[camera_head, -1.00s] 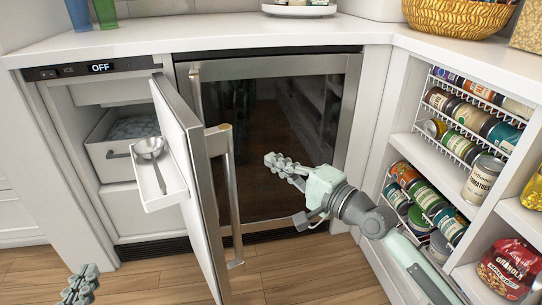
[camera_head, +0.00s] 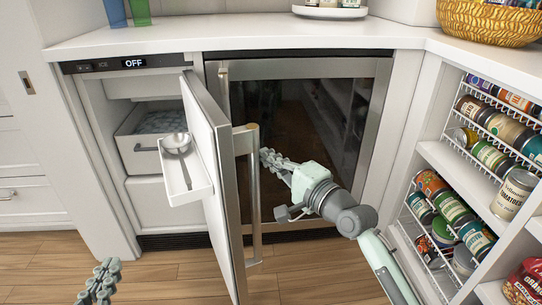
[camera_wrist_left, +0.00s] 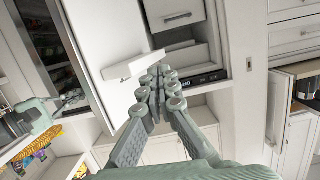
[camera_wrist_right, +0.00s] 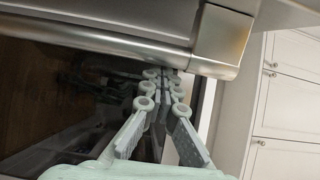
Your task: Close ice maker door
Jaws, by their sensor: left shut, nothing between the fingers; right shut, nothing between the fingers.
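The ice maker (camera_head: 110,140) stands open at the left, with a lit OFF panel. Its door (camera_head: 212,150) is swung out toward me. A small white shelf (camera_head: 192,196) with a metal scoop (camera_head: 178,158) is on its inner side, and a steel handle (camera_head: 255,195) on its outer side. My right gripper (camera_head: 266,158) is shut and empty, just right of the handle. In the right wrist view the handle (camera_wrist_right: 100,38) crosses above the fingertips; whether they touch is unclear. My left gripper (camera_head: 110,264) is shut and empty, low at the left. In the left wrist view the door (camera_wrist_left: 95,30) is beyond its fingers.
A dark glass-fronted cooler (camera_head: 300,120) is behind my right gripper. Shelves with several cans (camera_head: 455,210) stand at the right. The counter (camera_head: 260,38) runs above. Wooden floor (camera_head: 180,270) is clear in front of the ice maker.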

